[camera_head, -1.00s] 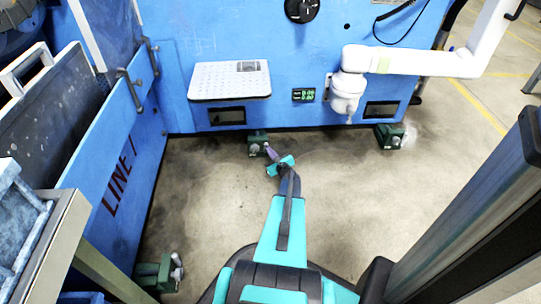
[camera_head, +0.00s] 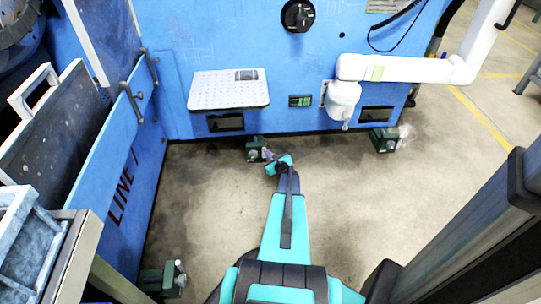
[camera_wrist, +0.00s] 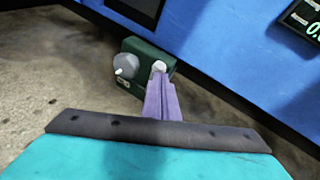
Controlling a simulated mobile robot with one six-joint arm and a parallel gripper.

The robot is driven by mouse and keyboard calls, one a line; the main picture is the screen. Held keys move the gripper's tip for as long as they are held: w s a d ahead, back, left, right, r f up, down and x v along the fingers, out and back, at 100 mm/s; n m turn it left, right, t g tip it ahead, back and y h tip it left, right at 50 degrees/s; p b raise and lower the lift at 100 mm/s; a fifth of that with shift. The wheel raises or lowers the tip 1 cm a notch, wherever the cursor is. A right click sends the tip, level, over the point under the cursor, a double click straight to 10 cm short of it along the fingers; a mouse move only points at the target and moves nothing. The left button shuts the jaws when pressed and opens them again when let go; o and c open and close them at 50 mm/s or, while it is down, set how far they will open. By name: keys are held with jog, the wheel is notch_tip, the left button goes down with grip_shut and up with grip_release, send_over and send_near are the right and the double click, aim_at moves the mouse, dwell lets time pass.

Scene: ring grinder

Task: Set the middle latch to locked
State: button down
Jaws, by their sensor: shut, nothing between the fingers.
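The middle latch (camera_head: 256,150) is a small dark green box with a grey knob, on the floor at the foot of the blue machine. In the wrist view the green box (camera_wrist: 146,52) carries a grey round knob (camera_wrist: 126,66) on its left and a small pale knob (camera_wrist: 159,66) on its right. My gripper (camera_head: 267,154) is just right of and in front of the latch. Its purple fingers (camera_wrist: 160,80) are shut and empty, with their tips at the pale knob. I cannot tell whether they touch it. The fingers hide part of the box's lower right.
Similar green latches stand at the right (camera_head: 385,140) and lower left (camera_head: 163,280). The blue machine (camera_head: 290,65) closes off the back, with a white perforated tray (camera_head: 228,90) and a white pipe (camera_head: 415,70). Floor around my arm is clear.

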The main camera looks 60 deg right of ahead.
jog(key=shift+d+r, duration=0.1)
jog(key=shift+d, duration=0.05)
jog(key=shift+w, duration=0.1)
dwell(0.3)
jog(key=s+f+v, duration=0.1)
jog(key=f+v, duration=0.1)
jog(key=v, duration=1.1)
dwell(0.3)
jog(key=shift+d, duration=0.1)
